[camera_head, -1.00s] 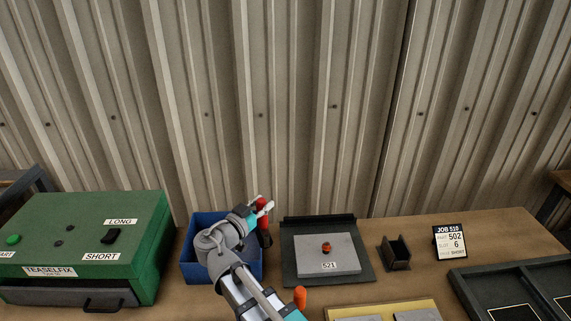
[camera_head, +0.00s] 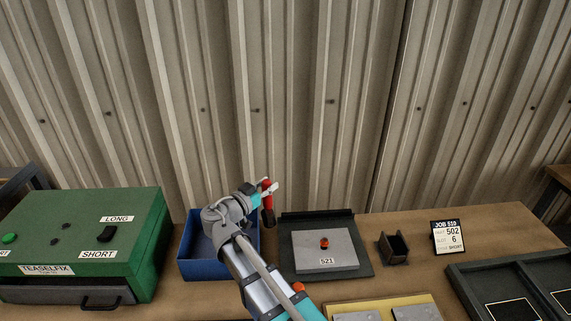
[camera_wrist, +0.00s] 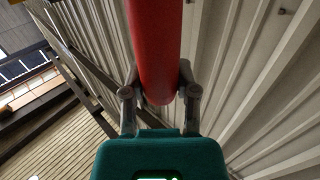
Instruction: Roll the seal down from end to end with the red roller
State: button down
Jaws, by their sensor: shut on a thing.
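My gripper (camera_head: 268,188) is shut on the red roller (camera_head: 266,203) in the head view. It holds the roller upright in the air, between the blue bin and the dark tray. In the wrist view the red roller (camera_wrist: 157,45) stands between the two fingers (camera_wrist: 160,95), which press on it from both sides. Its far end is out of that view. I cannot make out a seal. A grey plate (camera_head: 325,248) marked 521 lies on the dark tray (camera_head: 287,262), with a small orange-red knob (camera_head: 324,243) on top.
The blue bin (camera_head: 200,270) stands behind my arm, beside a green machine (camera_head: 80,235) marked LONG and SHORT. A small dark holder (camera_head: 394,248), a job card (camera_head: 447,237), a yellow board (camera_head: 415,300) and a dark divided tray (camera_head: 515,285) lie right. The corrugated wall (camera_head: 300,110) is behind.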

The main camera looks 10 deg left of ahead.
jog(key=w+d+m+g+h, duration=0.1)
jog(key=w+d+m+h, duration=0.1)
jog(key=w, duration=1)
jog(key=shift+d+g+h, duration=0.3)
jog(key=shift+d, duration=0.4)
jog(key=shift+w+f, duration=0.1)
jog(key=shift+f, duration=0.1)
jog(key=shift+f+b, duration=2.75)
jog(key=shift+b, duration=0.15)
jog(key=shift+f+b, duration=1)
